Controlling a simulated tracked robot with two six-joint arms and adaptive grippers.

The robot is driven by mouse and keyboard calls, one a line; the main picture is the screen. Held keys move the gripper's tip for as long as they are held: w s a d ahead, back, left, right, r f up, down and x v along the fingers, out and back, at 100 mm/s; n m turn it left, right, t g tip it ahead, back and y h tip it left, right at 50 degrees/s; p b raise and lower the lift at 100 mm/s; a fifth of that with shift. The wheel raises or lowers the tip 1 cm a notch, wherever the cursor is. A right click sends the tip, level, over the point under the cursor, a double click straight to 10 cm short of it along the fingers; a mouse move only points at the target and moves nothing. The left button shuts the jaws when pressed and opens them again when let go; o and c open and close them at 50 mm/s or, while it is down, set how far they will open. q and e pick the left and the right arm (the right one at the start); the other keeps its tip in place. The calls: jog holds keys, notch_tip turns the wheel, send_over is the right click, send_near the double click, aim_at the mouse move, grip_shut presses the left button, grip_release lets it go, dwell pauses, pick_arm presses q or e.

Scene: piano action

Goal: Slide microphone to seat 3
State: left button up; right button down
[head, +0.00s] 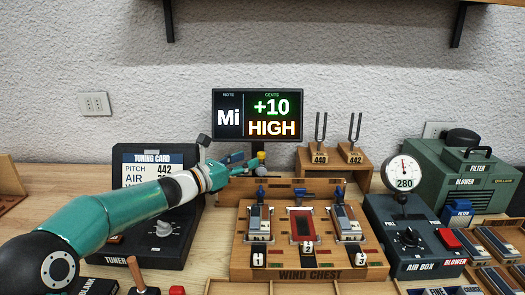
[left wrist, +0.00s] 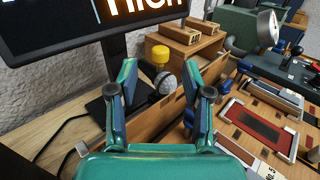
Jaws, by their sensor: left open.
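The microphone, a grey mesh ball with a yellow knob (head: 261,156), stands at the back left of the wind chest (head: 310,272), behind seat 1. In the left wrist view the mesh ball (left wrist: 165,83) shows between the fingers of my left gripper (left wrist: 160,76). That gripper (head: 248,164) is open, with one finger on each side of the microphone; I cannot tell whether either touches it. Seat 3 (head: 361,259) is the rightmost seat, holding a grey reed plate (head: 347,223). My right gripper is out of view.
A screen (head: 257,115) reading Mi, +10 HIGH stands behind the gripper. Tuning forks on a wooden stand (head: 335,167) are behind the chest. The tuner (head: 160,230) is left, under my arm; the air box (head: 413,243), its dial at 280, is right.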

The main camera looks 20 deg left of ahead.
aim_at(261, 154)
pick_arm(q)
jog(key=p+x, duration=0.1)
jog(key=x, duration=0.5)
jog(key=shift+w+d+p, duration=0.15)
jog(key=shift+w+p, duration=0.15)
jog(key=shift+p, duration=0.05)
grip_shut()
